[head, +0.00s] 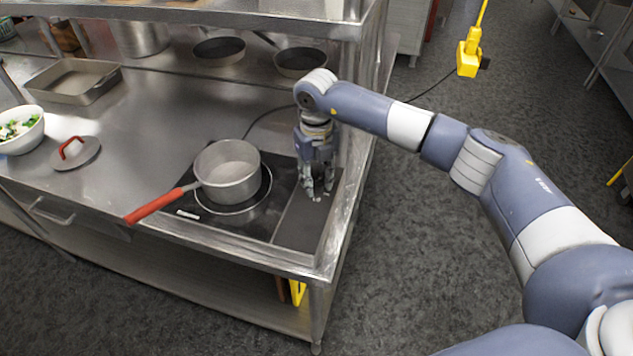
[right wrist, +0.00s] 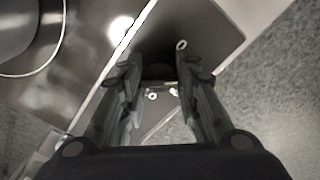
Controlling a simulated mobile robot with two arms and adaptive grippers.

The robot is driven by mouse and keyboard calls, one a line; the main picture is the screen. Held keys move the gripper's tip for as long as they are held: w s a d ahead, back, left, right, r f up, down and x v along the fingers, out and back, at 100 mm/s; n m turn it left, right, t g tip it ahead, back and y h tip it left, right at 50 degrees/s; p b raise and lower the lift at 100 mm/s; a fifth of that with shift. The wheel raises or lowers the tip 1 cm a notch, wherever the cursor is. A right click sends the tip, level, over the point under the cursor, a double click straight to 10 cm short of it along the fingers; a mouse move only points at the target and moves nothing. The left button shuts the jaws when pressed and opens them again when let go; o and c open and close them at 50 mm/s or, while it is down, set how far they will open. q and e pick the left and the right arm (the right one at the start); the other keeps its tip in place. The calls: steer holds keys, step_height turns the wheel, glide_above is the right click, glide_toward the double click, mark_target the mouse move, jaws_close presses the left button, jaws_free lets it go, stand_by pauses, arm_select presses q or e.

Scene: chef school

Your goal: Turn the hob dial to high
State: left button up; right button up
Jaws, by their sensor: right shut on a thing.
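A black portable hob (head: 225,215) lies on the steel counter with a dark control panel (head: 300,222) at its right end. My right gripper (head: 318,196) points down at that panel. In the right wrist view my right gripper (right wrist: 158,86) has its two fingers on either side of a dark rounded shape, the hob dial (right wrist: 158,72), and is shut on it. The dial is mostly hidden by the fingers, and its setting cannot be read. A steel saucepan (head: 228,172) with a red handle stands on the hob's ring. My left gripper is out of view.
A lid with a red handle (head: 75,152), a white bowl of food (head: 20,132) and a metal tray (head: 73,82) are on the counter at left. Two dark pans (head: 218,50) sit at the back under a steel shelf. The counter's right edge is close to my gripper.

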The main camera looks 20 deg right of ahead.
mark_target(316, 179)
steer(key=shift+m+b, duration=0.4)
steer(key=shift+m, duration=0.8)
steer(key=o, duration=1.1)
step_height(316, 179, up, 12)
